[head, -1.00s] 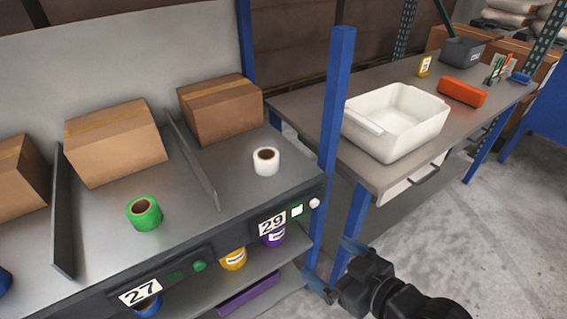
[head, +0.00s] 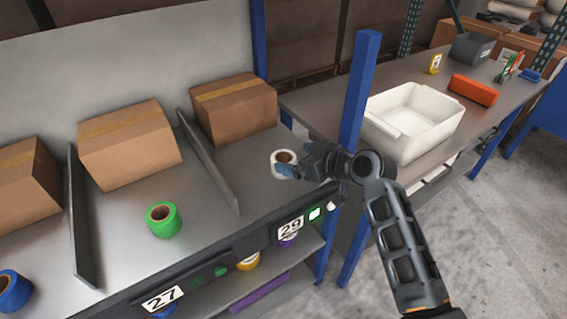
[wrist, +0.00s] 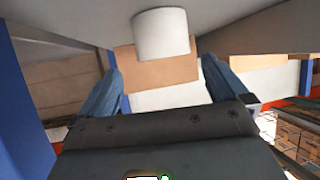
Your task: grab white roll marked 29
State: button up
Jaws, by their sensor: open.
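The white roll (head: 282,158) with a brown core stands on the grey shelf in the bay above the label 29 (head: 291,227). My gripper (head: 293,167) is at this roll in the head view, partly covering its right and lower side. In the wrist view the roll (wrist: 161,34) shows at the top centre, ahead of and between the two blue fingers of my gripper (wrist: 160,85). The fingers are wide apart with nothing between them. I cannot tell whether a finger touches the roll.
A cardboard box (head: 235,108) stands behind the roll. A metal divider (head: 210,163) is on its left and a blue post (head: 360,95) on its right. A green roll (head: 163,219) stands in the bay marked 27. A white bin (head: 413,122) is on the right table.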

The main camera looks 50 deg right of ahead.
aim_at(285, 158)
jog(key=shift+a+p+x, duration=0.15)
jog(key=shift+p+x, duration=0.1)
jog(key=shift+x, duration=1.1)
jog(key=shift+a+p+x, duration=0.2)
jog(key=shift+p+x, duration=0.05)
jog(key=shift+x, duration=1.1)
jog(key=shift+f, duration=0.15)
jog(key=c, duration=1.1)
